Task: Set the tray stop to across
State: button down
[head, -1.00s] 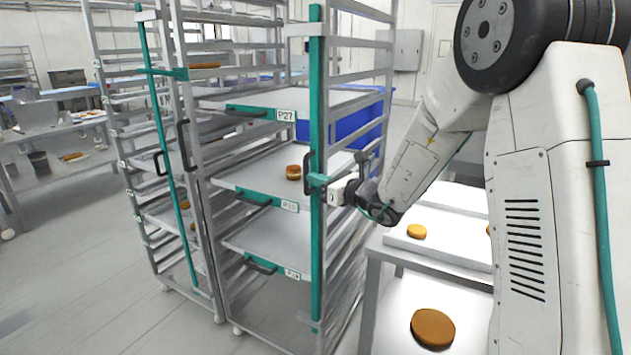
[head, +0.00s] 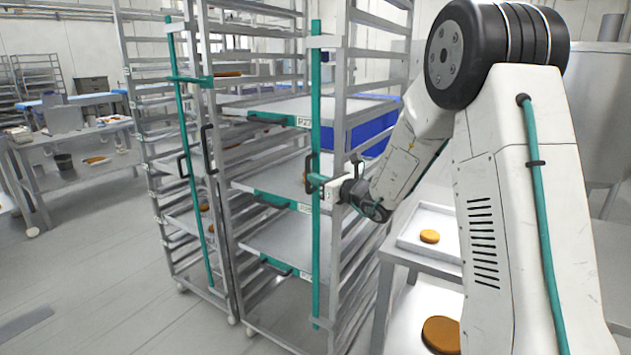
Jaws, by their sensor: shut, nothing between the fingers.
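The tray stop is a tall teal bar (head: 316,252) upright at the front right edge of the nearer rack (head: 335,90). It passes in front of the right ends of the tray fronts, partly covering a label. A black handle (head: 309,175) and a short teal crosspiece sit on it at mid height. My gripper (head: 328,188) is shut and empty, just right of the bar at crosspiece height. Whether its fingertips touch the bar I cannot tell.
A second rack (head: 222,255) with its own teal bar (head: 190,165) stands to the left. A bench (head: 405,262) with a white tray and brown rounds is at right, close under my arm. A blue crate (head: 365,130) is behind the rack.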

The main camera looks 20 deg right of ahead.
jog(key=v, duration=1.4)
jog(key=shift+w, duration=0.1)
